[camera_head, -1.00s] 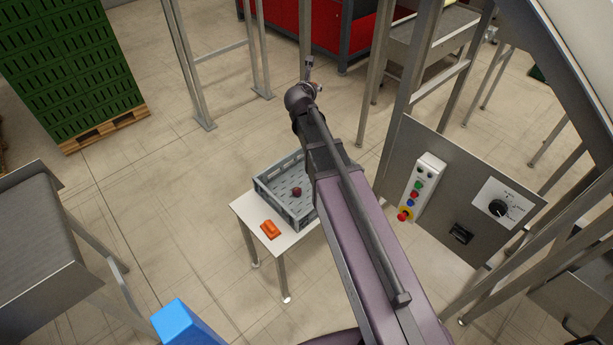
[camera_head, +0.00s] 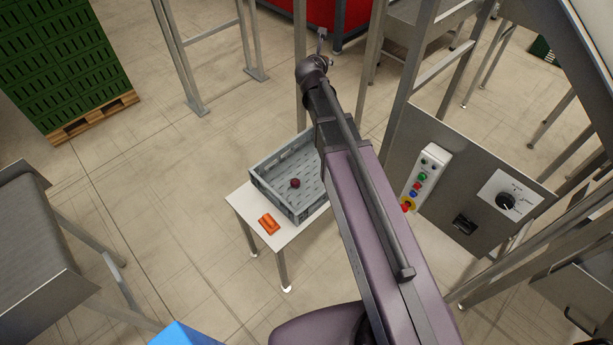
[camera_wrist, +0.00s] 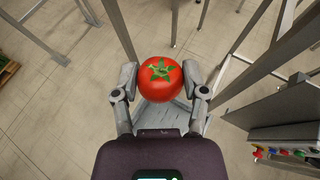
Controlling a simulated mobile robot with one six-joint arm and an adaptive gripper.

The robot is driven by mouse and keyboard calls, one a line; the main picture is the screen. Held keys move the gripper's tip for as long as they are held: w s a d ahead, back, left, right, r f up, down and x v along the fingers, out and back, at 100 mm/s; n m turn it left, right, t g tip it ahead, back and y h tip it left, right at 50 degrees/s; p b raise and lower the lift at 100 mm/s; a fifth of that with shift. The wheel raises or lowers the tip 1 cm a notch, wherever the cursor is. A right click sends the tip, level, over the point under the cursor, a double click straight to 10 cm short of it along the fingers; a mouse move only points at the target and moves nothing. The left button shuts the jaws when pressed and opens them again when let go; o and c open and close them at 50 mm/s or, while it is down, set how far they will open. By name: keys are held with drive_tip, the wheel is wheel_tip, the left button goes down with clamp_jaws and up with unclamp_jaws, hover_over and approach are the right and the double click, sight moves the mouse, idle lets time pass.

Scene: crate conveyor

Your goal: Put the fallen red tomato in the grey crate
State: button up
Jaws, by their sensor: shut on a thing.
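A red tomato (camera_wrist: 161,80) with a green calyx is held between the two fingers of my gripper (camera_wrist: 161,84) in the wrist view. The grey crate (camera_head: 268,196) stands on a small white table in the head view, with one dark red round thing (camera_head: 295,183) on its floor. In the wrist view a grey slatted surface, perhaps part of the crate, shows below the tomato, partly hidden by my gripper. In the head view my arm covers the crate's right side, and the gripper's end is small and unclear beyond it, past the crate.
An orange object (camera_head: 268,224) lies on the white table (camera_head: 243,206) in front of the crate. A steel control panel (camera_head: 470,190) and metal posts stand to the right. A conveyor (camera_head: 38,235) is at the left, a blue box (camera_head: 180,335) at the bottom. Floor left of the table is clear.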

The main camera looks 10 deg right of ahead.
drive_tip(key=shift+a, duration=0.1)
drive_tip(key=shift+w+f+b, duration=0.1)
drive_tip(key=shift+f+b, duration=0.3)
drive_tip(key=shift+f, duration=0.05)
wheel_tip(320, 180, down, 38)
drive_tip(key=m+g+h+b, duration=0.4)
drive_tip(key=m+h+b, duration=0.1)
drive_tip(key=b, duration=3.3)
drive_tip(key=shift+s+m+g+h, duration=0.35)
drive_tip(key=shift+m+g+h, duration=0.05)
drive_tip(key=shift+m, duration=0.2)
drive_tip(key=s+f+b, duration=0.2)
drive_tip(key=s, duration=1.4)
drive_tip(key=shift+h, duration=0.3)
drive_tip(key=shift+w, duration=0.15)
